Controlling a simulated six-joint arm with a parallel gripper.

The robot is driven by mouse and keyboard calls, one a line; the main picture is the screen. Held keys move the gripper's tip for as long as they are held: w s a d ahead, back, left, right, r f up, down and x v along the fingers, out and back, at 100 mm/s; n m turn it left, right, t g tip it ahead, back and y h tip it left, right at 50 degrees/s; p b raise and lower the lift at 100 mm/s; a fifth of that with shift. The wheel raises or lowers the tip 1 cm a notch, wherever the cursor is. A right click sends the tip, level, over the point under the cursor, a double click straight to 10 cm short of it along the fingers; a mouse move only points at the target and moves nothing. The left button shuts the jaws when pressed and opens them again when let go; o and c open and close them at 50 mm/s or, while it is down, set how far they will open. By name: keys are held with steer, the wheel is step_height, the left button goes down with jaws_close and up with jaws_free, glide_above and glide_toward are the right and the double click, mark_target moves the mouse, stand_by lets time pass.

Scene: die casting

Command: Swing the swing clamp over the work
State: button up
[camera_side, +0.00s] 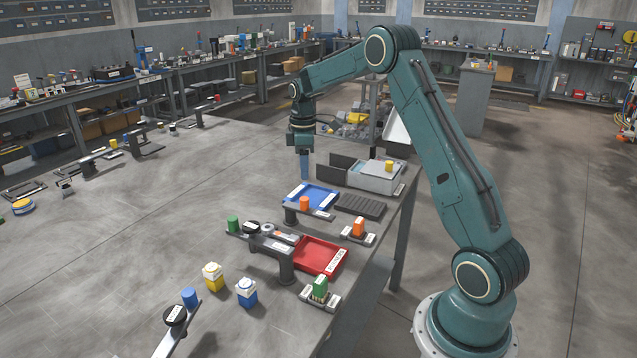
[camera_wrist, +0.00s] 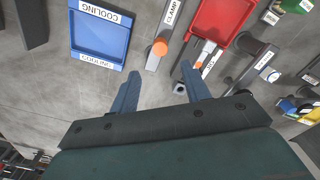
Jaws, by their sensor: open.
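The swing clamp (camera_side: 318,212) is a grey arm on a dark post with an upright orange knob (camera_side: 304,202). It lies between the blue tray and the red tray. In the wrist view its arm (camera_wrist: 155,62) carries a label reading CLAMP, and the orange knob (camera_wrist: 160,47) shows round from above. My gripper (camera_side: 304,177) points down above the table beside the blue tray, apart from the knob. In the wrist view my gripper (camera_wrist: 160,88) has its two blue fingers spread with nothing between them. I cannot tell which piece is the work.
A blue COOLING tray (camera_side: 332,193) and a red tray (camera_side: 340,262) flank the clamp. Another arm with a green knob (camera_side: 233,224) stands to the left. A dark ribbed block (camera_side: 360,205) and an orange-topped switch (camera_side: 358,227) lie to the right.

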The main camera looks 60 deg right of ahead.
mark_target(305, 199)
step_height(305, 199, down, 11)
steer(key=shift+f, duration=0.1)
stand_by(0.4)
jaws_close()
